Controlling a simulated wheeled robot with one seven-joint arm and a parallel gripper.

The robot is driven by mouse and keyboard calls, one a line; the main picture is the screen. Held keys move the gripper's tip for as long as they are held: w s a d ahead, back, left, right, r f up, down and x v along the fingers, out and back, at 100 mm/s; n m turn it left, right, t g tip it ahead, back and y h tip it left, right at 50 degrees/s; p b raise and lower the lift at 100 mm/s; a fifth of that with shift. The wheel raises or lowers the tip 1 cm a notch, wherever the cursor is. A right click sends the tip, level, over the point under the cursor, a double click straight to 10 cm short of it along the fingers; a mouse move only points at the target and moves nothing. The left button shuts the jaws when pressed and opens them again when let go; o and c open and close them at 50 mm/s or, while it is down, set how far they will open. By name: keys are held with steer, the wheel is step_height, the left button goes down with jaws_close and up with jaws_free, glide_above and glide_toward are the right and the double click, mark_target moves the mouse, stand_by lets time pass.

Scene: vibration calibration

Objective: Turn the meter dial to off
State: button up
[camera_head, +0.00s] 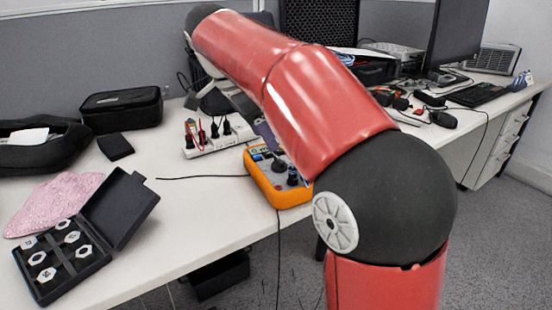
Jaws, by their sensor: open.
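The orange meter (262,187) lies on the white desk near its front edge, in the middle of the head view. My red arm crosses in front and hides its upper right part. Dark round parts show on its grey face, and one of them looks like the dial (280,165); its pointer setting is too small to read. My arm reaches up and to the left, then bends down behind itself. My gripper is hidden behind the arm, so its distance from the meter cannot be told.
A white power strip (222,139) with several plugs stands just behind the meter. A black case of weights (62,283), a pink cloth (58,197) and black bags (122,108) are at left. A monitor (457,30) and keyboard (492,93) stand at right. The desk left of the meter is clear except for a cable.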

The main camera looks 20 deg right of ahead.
mark_target(277, 161)
steer(key=b+x, duration=0.1)
steer(key=x, duration=0.6)
steer(key=shift+f, duration=0.15)
steer(key=shift+c, duration=0.2)
steer(key=c, duration=0.9)
